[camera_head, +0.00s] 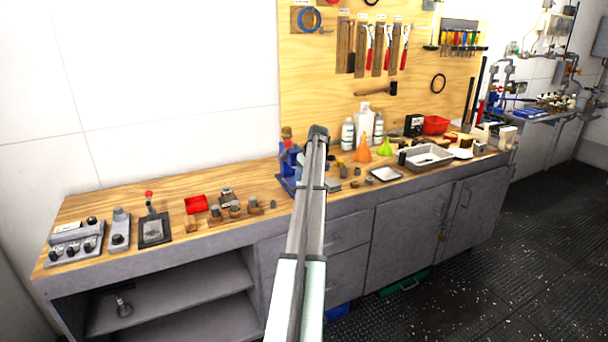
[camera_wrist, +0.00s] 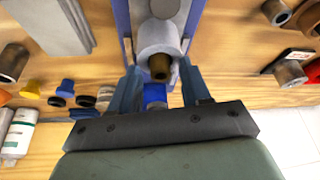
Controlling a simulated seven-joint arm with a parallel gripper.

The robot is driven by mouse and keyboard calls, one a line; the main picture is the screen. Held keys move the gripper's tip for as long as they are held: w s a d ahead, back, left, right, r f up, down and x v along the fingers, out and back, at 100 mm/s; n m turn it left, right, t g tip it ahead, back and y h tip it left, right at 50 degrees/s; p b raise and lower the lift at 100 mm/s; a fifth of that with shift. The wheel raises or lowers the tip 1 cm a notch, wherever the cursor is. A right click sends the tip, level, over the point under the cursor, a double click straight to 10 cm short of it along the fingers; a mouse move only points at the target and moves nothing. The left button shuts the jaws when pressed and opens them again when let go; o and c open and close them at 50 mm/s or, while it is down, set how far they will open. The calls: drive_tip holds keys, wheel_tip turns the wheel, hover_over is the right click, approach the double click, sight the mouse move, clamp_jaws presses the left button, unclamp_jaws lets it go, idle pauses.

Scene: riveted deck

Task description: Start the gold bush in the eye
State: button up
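The gold bush (camera_wrist: 159,66) shows in the wrist view as a short brownish-gold tube with a dark bore. It sits against the end of a pale grey round part (camera_wrist: 160,38) at the blue press or stand (camera_wrist: 122,18). I cannot tell whether that grey part is the eye, or how far the bush is inside it. My gripper (camera_wrist: 159,76) has its two dark fingers spread, one on each side of the bush, with a visible gap. In the head view my arm partly hides the blue stand (camera_head: 289,165), and the fingers are hard to make out.
The bench (camera_head: 165,200) holds a red bin (camera_head: 195,204) and a row of small metal parts (camera_head: 235,209) left of the stand. Tools hang on the board behind.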

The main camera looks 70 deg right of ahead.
drive_tip(key=shift+a, duration=0.1)
drive_tip(key=v, duration=1.3)
drive_tip(key=shift+r, duration=0.4)
drive_tip(key=shift+s+a, duration=0.1)
